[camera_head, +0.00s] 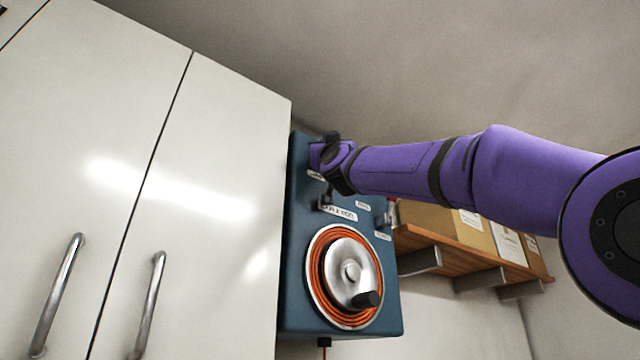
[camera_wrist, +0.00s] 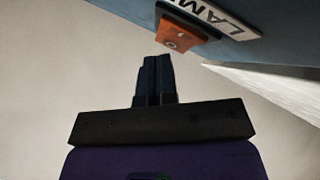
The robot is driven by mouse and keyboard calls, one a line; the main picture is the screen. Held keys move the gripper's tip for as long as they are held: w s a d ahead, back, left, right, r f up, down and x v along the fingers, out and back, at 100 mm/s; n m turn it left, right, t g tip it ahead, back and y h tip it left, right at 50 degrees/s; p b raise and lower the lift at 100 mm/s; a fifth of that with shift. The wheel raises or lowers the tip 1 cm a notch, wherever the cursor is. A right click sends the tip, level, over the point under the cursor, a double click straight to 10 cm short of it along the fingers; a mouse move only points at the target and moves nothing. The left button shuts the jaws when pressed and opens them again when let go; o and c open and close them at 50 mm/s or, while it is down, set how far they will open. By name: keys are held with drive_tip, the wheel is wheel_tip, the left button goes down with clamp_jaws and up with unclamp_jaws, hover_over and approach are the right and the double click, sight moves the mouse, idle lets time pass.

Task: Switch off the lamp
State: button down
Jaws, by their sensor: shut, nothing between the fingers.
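A blue control panel (camera_head: 297,262) hangs beside the white cabinet in the head view. Its upper part is partly hidden by my purple arm. In the wrist view an orange switch (camera_wrist: 184,32) sits on the blue face beside a white label (camera_wrist: 232,18) whose visible letters read "LAM". My gripper (camera_wrist: 153,62) is shut and empty, its fingertips a little below the switch in that picture and apart from it. In the head view my gripper (camera_head: 329,137) is at the panel's top, its fingers hard to make out. The lamp itself is not seen.
White cabinet doors (camera_head: 215,190) stand close at left. A wooden shelf (camera_head: 462,257) with cardboard boxes (camera_head: 435,219) is at right.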

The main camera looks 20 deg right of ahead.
drive_tip(key=shift+w, duration=0.25)
drive_tip(key=shift+s, duration=0.15)
idle(0.4)
drive_tip(key=shift+s+d+f, duration=0.1)
drive_tip(key=shift+s+d, duration=0.1)
drive_tip(key=shift+s, duration=0.4)
drive_tip(key=shift+s, duration=0.1)
drive_tip(key=shift+s+d+f, duration=0.1)
drive_tip(key=shift+s+d, duration=0.15)
drive_tip(key=shift+s, duration=0.5)
drive_tip(key=shift+s+d+f, duration=0.15)
drive_tip(key=shift+s+d, duration=0.1)
drive_tip(key=shift+s, duration=0.55)
drive_tip(key=shift+s+d+f, duration=0.1)
drive_tip(key=shift+s+d, duration=0.15)
drive_tip(key=shift+s, duration=0.5)
